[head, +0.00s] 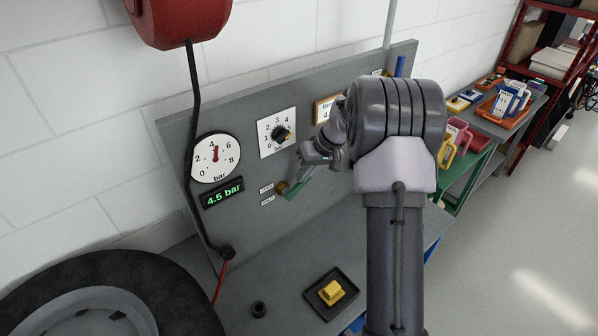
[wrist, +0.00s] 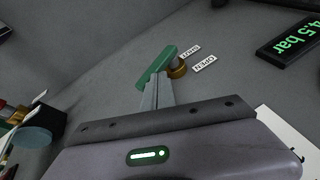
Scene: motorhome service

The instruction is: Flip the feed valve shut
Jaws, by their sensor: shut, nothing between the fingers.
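The feed valve has a green lever (head: 299,185) on a brass body (head: 282,187), low on the grey panel. Both the lever (wrist: 157,66) and the brass body (wrist: 178,69) show in the wrist view. Beside the body are two small labels, SHUT (wrist: 190,52) and OPEN (wrist: 205,64). In the head view the lever slants up to the right from the body, away from the labels. My gripper (head: 312,160) is shut and empty. In the wrist view its fingertips (wrist: 154,84) overlap the lever's near side; I cannot tell whether they touch it.
A round gauge (head: 215,157), a display reading 4.5 bar (head: 222,191) and a numbered dial (head: 280,132) are on the panel. A black tray (head: 312,296) with a yellow block stands on the bench below. A black hose (head: 193,120) hangs at left.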

